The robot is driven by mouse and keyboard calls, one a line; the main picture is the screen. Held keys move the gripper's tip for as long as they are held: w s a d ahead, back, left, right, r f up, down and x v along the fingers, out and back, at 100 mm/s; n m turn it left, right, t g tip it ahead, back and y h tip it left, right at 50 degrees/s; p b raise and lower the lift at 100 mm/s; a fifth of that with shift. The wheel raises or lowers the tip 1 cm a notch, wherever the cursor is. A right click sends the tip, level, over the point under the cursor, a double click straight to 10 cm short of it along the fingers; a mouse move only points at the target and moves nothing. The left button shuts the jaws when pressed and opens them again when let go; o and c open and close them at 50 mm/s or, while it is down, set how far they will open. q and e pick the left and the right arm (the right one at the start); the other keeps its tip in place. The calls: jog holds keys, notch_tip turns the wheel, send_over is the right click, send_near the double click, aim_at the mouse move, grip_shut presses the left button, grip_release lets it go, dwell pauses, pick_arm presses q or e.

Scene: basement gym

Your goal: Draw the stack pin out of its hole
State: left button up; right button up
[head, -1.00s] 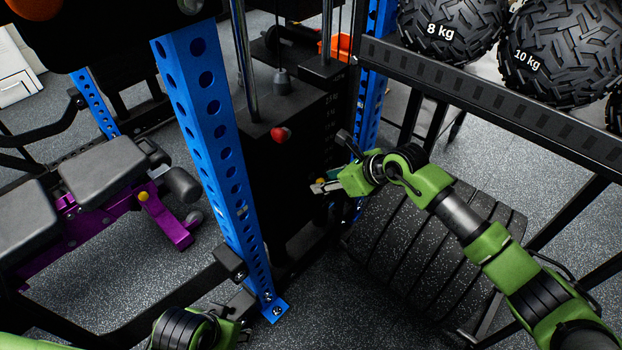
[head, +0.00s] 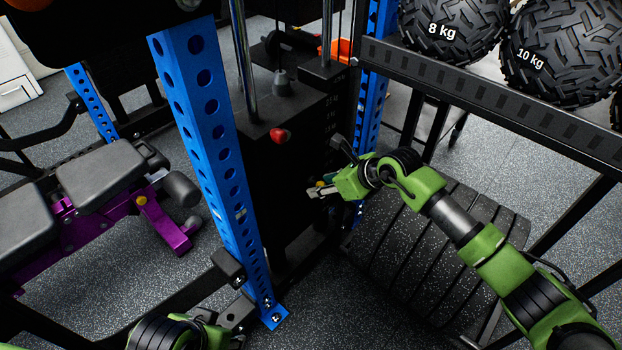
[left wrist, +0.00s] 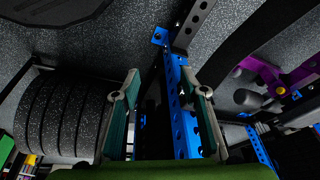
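The weight stack (head: 300,165) stands dark behind the blue upright. A small yellow knob (head: 319,184) on its lower face looks like the stack pin's head; its shaft and hole are hidden. My right gripper (head: 321,188) is at this knob, with a pale finger just below it and a teal pad at its upper right. I cannot tell whether the fingers touch or grip it. My left gripper (left wrist: 161,75) is open and empty in the left wrist view, its fingers well apart; only its arm shows at the head view's bottom edge.
A red knob (head: 281,136) sits higher on the stack. The blue upright (head: 205,130) stands left of it. Black plates (head: 430,245) lie below my right arm, and a ball rack (head: 490,95) crosses the upper right. A purple-framed bench (head: 100,180) is at left.

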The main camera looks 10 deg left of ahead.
grip_shut()
pick_arm(q)
jog(key=shift+r, duration=0.1)
pick_arm(e)
jog(key=shift+d, duration=0.1)
pick_arm(q)
notch_tip(320, 180, down, 14)
jog(key=g+p, duration=0.1)
jog(key=p, duration=0.3)
jog(key=shift+w+d, duration=0.2)
jog(key=shift+w, duration=0.15)
pick_arm(e)
jog(key=s+d, duration=0.5)
jog(key=d, duration=0.2)
jog(key=shift+s+d, duration=0.4)
